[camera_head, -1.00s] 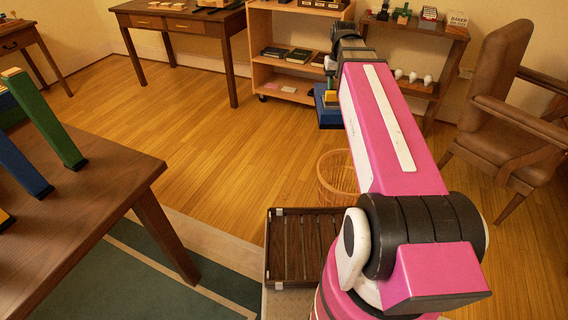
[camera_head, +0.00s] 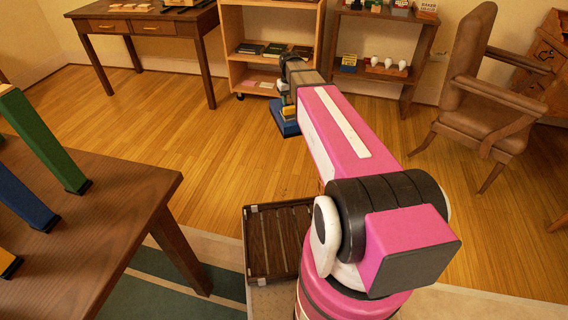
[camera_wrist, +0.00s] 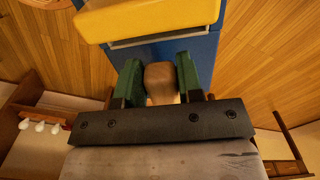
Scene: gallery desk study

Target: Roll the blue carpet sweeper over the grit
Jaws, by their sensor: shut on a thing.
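The blue carpet sweeper (camera_head: 283,122) shows at the far end of my arm in the head view, low over the wooden floor. I cannot tell whether it touches the boards. In the wrist view its blue body (camera_wrist: 178,52) has a yellow block (camera_wrist: 150,20) across it. My gripper (camera_wrist: 160,80) has green fingers closed on both sides of the sweeper's brown grip (camera_wrist: 160,77). In the head view my gripper is mostly hidden by my arm. I cannot make out the grit clearly.
A brown desk (camera_head: 130,200) stands at left, a shelf cart (camera_head: 238,70) behind the sweeper, and an armchair (camera_head: 480,105) at right. Open floor (camera_head: 200,140) lies left of the sweeper.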

